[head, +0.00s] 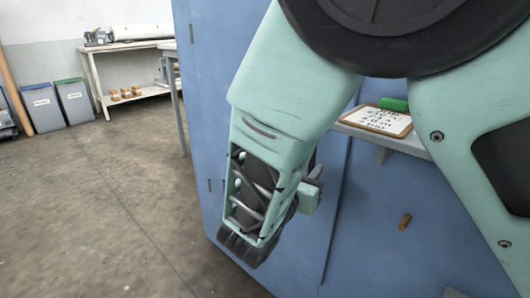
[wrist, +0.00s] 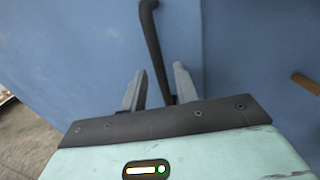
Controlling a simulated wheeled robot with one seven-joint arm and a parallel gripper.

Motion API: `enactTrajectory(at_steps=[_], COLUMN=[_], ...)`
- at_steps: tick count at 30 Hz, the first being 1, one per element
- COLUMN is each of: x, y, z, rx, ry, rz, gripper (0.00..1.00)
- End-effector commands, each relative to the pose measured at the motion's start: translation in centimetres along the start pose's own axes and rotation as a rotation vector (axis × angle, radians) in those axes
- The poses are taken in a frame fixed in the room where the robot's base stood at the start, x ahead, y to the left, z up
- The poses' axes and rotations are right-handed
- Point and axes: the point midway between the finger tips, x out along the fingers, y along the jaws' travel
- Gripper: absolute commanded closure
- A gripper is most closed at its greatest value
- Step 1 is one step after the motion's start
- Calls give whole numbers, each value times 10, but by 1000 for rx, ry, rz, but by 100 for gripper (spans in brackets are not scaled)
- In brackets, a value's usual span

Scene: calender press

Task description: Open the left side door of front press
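The blue press (head: 205,90) fills the middle and right of the head view. Its left door panel (head: 335,215) stands flush and looks shut, much of it behind my arm. In the wrist view a dark curved bar handle (wrist: 152,35) runs down the blue door face (wrist: 85,45). My gripper (wrist: 160,72) is open, with one grey finger on each side of the handle's lower part. I see a gap beside both fingers, so the handle is not clamped. In the head view my arm hides the handle and most of my gripper.
A shelf with a clipboard (head: 378,120) and a green roll (head: 394,104) juts from the press at right. A small wooden knob (head: 404,221) sits on the front. The floor (head: 95,215) at left is clear; bins (head: 75,100) and a workbench (head: 130,102) stand far back.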

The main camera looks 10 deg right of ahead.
Motion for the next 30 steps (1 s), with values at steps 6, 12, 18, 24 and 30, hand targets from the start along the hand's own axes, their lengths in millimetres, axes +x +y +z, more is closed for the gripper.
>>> enactTrajectory(at_steps=[6,12,18,24,30], x=[27,33,33,32,30], y=[0,0,0,0,0], z=[0,0,0,0,1], rx=[1,0,0,0,-1], ry=[0,0,0,0,0], rz=[-2,-1,0,-1,-10], gripper=[70,70,70,100,100])
